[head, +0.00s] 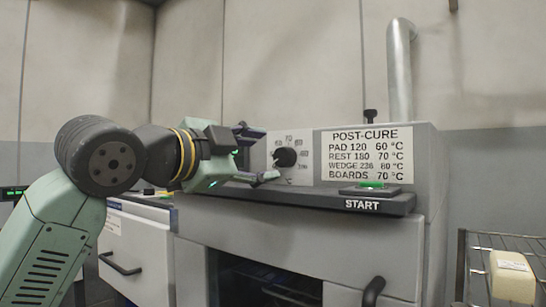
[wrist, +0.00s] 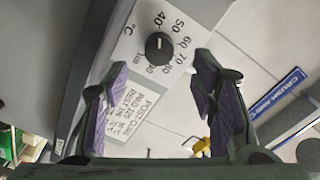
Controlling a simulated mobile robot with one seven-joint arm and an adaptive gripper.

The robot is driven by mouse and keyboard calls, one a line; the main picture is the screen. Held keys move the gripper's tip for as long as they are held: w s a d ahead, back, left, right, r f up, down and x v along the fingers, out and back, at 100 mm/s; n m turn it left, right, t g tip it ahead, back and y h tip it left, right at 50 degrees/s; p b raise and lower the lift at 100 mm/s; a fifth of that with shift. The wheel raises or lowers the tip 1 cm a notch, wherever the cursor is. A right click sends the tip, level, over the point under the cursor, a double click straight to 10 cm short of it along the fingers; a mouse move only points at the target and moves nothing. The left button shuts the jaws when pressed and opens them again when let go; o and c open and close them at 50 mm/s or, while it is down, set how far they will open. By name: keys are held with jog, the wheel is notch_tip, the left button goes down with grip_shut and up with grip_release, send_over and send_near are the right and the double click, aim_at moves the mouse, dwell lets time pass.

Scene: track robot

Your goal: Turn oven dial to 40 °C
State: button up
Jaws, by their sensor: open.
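The oven dial (head: 285,157) is a round black knob on a pale scale plate on the oven front. In the wrist view the dial (wrist: 158,47) lies ahead of the fingertips, with 40, 50, 60, 70 and further marks around it. A short light line on the knob runs up toward the 40 in that view; its exact setting is hard to tell. My gripper (head: 265,153) is open, with one finger above and one below the dial's height in the head view. The wrist view shows the gripper (wrist: 160,76) empty, its purple pads apart.
A POST-CURE sign (head: 366,154) is right of the dial. The green START button (head: 371,185) sits on a dark ledge below it. A metal pipe (head: 400,70) rises behind the oven (head: 330,245). A wire rack (head: 472,270) with a pale block (head: 512,277) stands at right.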

jog(key=v, duration=0.6)
jog(key=shift+s, duration=0.15)
